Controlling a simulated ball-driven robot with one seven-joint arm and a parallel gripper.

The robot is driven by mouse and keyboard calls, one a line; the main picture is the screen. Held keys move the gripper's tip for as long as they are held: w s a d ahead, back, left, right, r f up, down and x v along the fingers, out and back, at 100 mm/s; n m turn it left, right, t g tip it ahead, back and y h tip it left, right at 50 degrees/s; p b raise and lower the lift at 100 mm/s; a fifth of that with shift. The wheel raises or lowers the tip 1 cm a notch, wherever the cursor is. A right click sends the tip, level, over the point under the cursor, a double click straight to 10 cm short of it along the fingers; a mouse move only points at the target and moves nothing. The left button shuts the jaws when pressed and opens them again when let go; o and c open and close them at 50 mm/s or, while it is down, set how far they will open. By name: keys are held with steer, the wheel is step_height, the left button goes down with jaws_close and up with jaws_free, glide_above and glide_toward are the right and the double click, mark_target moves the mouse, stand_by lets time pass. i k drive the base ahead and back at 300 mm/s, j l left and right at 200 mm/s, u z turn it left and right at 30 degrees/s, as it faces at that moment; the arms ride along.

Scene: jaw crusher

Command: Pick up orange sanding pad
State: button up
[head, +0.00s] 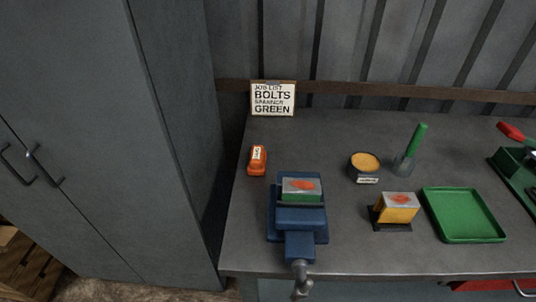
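A small orange block with a white label on top (257,160), which looks like the orange sanding pad, lies on the grey workbench (340,145) near its left edge. It sits behind and left of the blue vise, apart from it, with its top uncovered. The label's writing is too small to read. My gripper is not in view.
A blue vise (290,245) holds a green-and-silver block (302,190). To its right are a yellow block on a dark stand (397,209), a round tin (364,166), a green-handled tool (416,140) and a green tray (463,215). A sign (273,98) stands behind; a grey cabinet (100,140) is left.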

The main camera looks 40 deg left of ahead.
mark_target(257, 162)
steer(key=u, duration=1.55)
steer(key=l, duration=0.1)
